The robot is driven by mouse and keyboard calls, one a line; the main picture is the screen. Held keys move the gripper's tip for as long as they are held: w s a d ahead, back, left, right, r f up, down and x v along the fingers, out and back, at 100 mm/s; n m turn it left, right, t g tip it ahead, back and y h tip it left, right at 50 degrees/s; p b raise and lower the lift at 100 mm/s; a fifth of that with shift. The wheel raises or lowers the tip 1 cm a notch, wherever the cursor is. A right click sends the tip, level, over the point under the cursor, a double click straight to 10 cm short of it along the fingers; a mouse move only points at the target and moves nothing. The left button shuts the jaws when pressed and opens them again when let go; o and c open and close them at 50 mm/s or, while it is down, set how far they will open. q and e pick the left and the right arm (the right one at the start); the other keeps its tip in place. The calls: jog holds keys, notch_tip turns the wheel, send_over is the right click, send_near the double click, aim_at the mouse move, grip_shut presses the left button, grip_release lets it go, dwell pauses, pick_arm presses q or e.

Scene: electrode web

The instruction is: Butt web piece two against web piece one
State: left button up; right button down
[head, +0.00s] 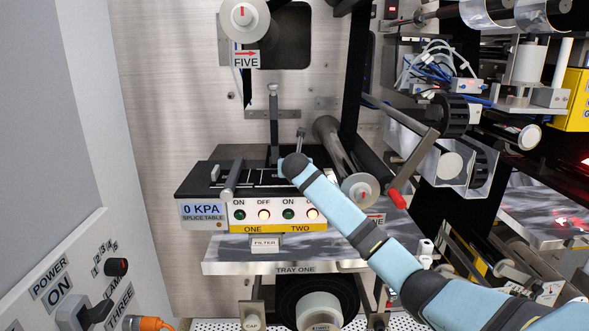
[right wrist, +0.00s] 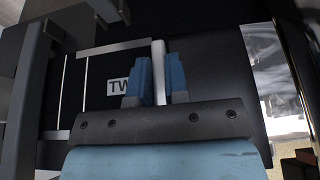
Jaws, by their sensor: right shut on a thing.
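The black splice table (head: 197,180) stands at mid-picture in the head view, with white lines on its top. My right gripper (right wrist: 158,70) is over the table. It is shut on a pale upright bar (right wrist: 159,74), which stands between its blue fingers. In the head view the wrist hides the fingers. A black surface with white lines and a label starting "TW" (right wrist: 119,86) lies beyond the fingers in the right wrist view. I cannot tell web piece one and web piece two apart, nor whether their edges touch. My left gripper is out of view.
A panel with ON and OFF lamps (head: 264,214) fronts the table. TRAY ONE (head: 230,267) lies below. A roller (head: 335,145) and a red-ended crank (head: 397,199) stand right of the table. A grey lever (head: 273,110) rises behind it.

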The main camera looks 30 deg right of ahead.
dwell(0.8)
jog(key=shift+c, duration=2.4)
grip_release()
jog(key=shift+f, duration=0.1)
jog(key=shift+r, duration=3.55)
